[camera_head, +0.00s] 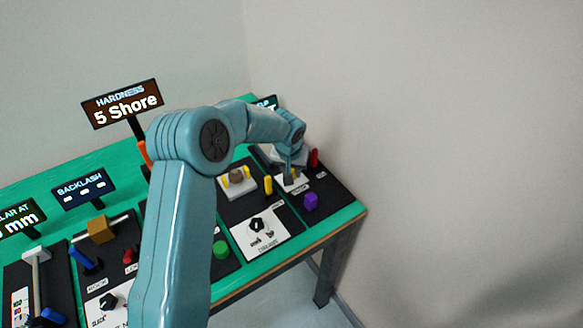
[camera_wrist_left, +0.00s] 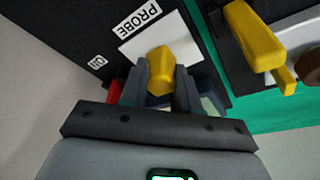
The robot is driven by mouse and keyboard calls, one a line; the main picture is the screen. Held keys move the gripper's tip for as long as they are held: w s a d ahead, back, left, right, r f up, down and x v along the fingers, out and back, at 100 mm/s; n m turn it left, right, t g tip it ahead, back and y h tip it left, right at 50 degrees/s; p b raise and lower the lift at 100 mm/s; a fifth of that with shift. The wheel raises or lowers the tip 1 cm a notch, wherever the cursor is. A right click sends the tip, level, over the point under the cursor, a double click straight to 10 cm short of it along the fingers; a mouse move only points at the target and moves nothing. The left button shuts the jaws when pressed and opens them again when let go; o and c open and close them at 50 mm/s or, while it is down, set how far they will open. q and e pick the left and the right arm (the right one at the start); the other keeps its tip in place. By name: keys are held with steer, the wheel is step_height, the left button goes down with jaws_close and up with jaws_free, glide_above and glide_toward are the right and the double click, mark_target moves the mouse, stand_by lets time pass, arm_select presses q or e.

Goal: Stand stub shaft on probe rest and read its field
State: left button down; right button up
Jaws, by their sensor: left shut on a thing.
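My left gripper (camera_head: 291,179) is at the far right station, over a small white plate. In the left wrist view the gripper (camera_wrist_left: 160,88) is shut on a yellow piece (camera_wrist_left: 161,60), which I take to be the stub shaft. The white plate (camera_wrist_left: 128,48) marked PROBE lies beyond it. I cannot tell whether the piece touches the plate, and its lower part is hidden between the fingers. The display behind this station (camera_head: 266,102) is mostly hidden by my arm. My right gripper is not in view.
A red handle (camera_head: 314,158) stands close to the left gripper, and a purple knob (camera_head: 311,201) lies in front. The neighbouring station has a yellow lever (camera_head: 268,185) and a dial (camera_head: 257,225). A hardness display (camera_head: 122,104) reads 5 Shore. The green bench (camera_head: 352,212) ends at right.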

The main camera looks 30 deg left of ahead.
arm_select(q)
steer(key=shift+f, duration=0.15)
steer(key=c, duration=0.8)
jaws_free()
steer(key=shift+r, duration=0.35)
steer(key=b+v, duration=0.1)
steer(key=v, duration=1)
steer(key=shift+s+r, duration=0.1)
steer(key=shift+r, duration=0.25)
